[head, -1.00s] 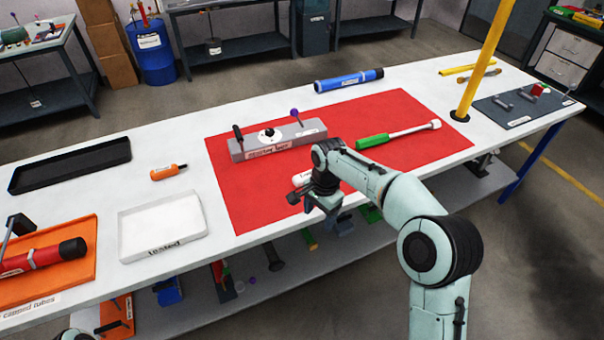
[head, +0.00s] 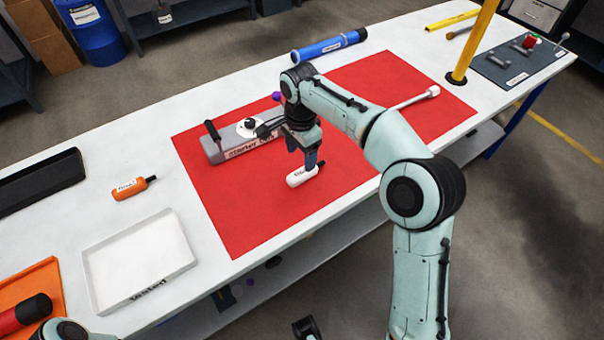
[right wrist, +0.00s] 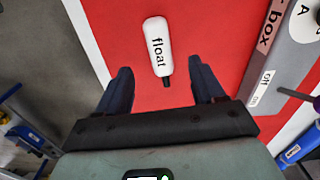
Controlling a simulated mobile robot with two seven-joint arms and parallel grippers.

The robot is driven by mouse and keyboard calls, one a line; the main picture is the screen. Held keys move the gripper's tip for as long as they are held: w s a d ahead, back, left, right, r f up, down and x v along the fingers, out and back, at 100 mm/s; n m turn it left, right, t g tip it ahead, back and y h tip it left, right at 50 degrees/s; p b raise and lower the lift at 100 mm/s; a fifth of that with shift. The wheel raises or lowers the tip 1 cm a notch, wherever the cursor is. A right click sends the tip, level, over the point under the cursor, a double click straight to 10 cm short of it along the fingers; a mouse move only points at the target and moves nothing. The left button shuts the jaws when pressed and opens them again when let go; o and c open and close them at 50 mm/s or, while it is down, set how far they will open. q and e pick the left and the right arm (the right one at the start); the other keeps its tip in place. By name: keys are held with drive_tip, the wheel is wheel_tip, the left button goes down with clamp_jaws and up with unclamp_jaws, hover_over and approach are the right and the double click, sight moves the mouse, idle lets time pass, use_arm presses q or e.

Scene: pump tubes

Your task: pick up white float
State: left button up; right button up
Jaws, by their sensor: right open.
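The white float (head: 301,177) lies on the red mat (head: 240,205), near its front edge. In the right wrist view, the float (right wrist: 157,42) is labelled "float", with a small dark tip at its near end. My right gripper (head: 312,160) is open, just above and behind the float, and hides part of it in the head view. In the right wrist view, the fingers of my right gripper (right wrist: 160,68) stand apart, one on each side of the float's near end, with nothing held.
The grey starter box (head: 212,148) with a black lever stands behind the float. A blue tube (head: 328,47) and a yellow post (head: 475,40) are farther back.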

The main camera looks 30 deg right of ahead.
sight(303, 171)
wheel_tip(303, 171, down, 3)
drive_tip(key=shift+w+r, duration=0.1)
drive_tip(key=f, duration=0.1)
drive_tip(key=f+b, duration=0.1)
drive_tip(key=f, duration=0.3)
drive_tip(key=shift+d, duration=0.35)
drive_tip(key=c, duration=1.1)
